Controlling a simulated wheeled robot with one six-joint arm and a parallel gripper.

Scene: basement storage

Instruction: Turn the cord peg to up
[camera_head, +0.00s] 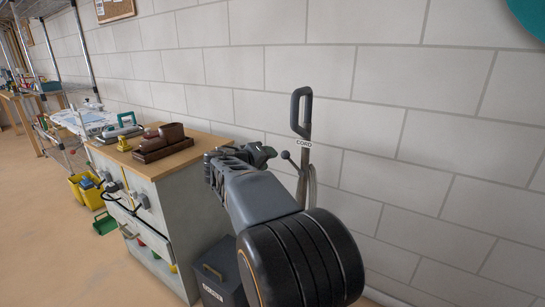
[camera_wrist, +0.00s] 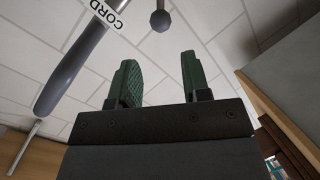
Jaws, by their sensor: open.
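The cord peg (camera_head: 286,155) is a short dark lever with a round ball end. It sticks out to the left, tilted slightly up, from an upright handle (camera_head: 300,112) below a white CORD label (camera_head: 304,143). In the wrist view the peg's ball (camera_wrist: 160,21) shows at the top, beyond and roughly between the two green fingers. The CORD label (camera_wrist: 106,10) is at the upper left there. My gripper (camera_head: 265,153) is open and empty, close to the left of the ball. In the wrist view my gripper (camera_wrist: 160,72) has its fingers apart, touching nothing.
A wood-topped cabinet (camera_head: 190,150) stands to the left, bearing a brown object (camera_head: 163,143) and tools. A dark box (camera_head: 218,270) is on the floor below my arm. The white block wall (camera_head: 400,100) is close behind the handle.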

